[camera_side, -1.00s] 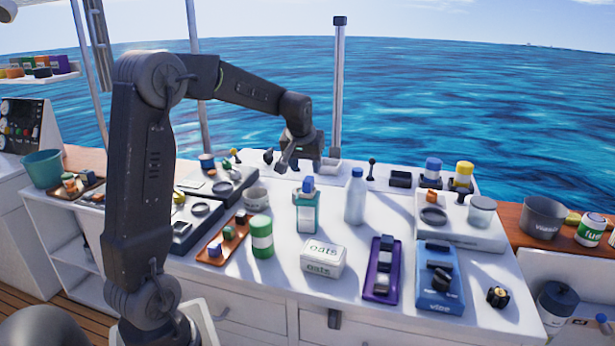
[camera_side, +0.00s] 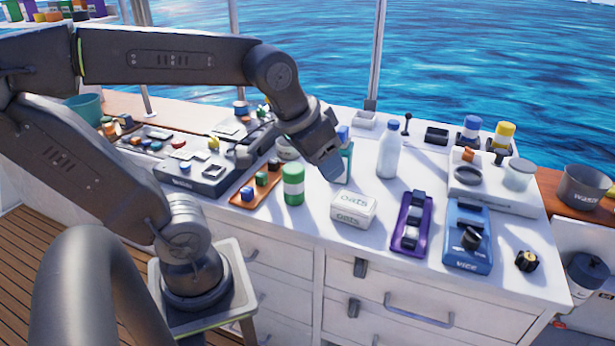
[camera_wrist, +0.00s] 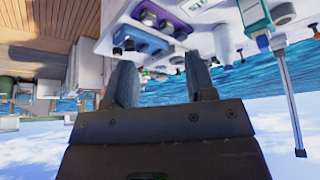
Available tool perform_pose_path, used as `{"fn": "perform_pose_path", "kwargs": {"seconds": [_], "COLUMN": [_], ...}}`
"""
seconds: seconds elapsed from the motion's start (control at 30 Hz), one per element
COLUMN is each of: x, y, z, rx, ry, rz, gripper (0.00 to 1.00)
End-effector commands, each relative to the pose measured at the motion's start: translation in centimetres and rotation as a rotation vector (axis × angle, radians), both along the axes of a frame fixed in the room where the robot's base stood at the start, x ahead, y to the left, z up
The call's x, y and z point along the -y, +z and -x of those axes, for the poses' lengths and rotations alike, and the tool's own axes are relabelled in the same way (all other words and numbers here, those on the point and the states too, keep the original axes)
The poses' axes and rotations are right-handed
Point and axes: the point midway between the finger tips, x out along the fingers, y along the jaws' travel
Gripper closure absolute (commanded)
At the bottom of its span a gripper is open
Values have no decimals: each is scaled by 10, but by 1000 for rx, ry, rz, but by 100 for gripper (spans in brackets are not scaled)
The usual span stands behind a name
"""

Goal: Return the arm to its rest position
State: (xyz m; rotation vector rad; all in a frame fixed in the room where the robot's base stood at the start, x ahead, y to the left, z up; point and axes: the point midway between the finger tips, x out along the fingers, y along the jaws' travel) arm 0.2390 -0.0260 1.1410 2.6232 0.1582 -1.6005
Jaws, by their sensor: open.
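My gripper (camera_side: 331,165) is above the middle of the white counter (camera_side: 385,282), in front of the teal bottle (camera_side: 347,160) and behind the oats box (camera_side: 353,208) in the side view. It partly covers the teal bottle. In the wrist view my two fingers (camera_wrist: 160,85) stand apart with nothing between them. My arm is bent, with its forearm reaching across to the right.
Near the gripper stand a green-and-white can (camera_side: 293,184) and a clear bottle with blue cap (camera_side: 389,152). A grey pot (camera_side: 583,187) stands at the far right. Open air is above the counter.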

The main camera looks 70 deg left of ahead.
Motion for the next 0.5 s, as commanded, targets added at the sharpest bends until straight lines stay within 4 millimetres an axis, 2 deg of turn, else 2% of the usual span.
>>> {"fn": "perform_pose_path", "kwargs": {"seconds": [0.03, 0.1, 0.2, 0.5], "x": [10, 17, 23, 23], "y": [-5, -12, -18, -19], "z": [14, 26, 35, 36], "rx": [10, 14, 18, 16], "ry": [-45, -87, -118, -123], "rz": [-2, -1, -2, -2], "gripper": [49, 49, 49, 49]}}
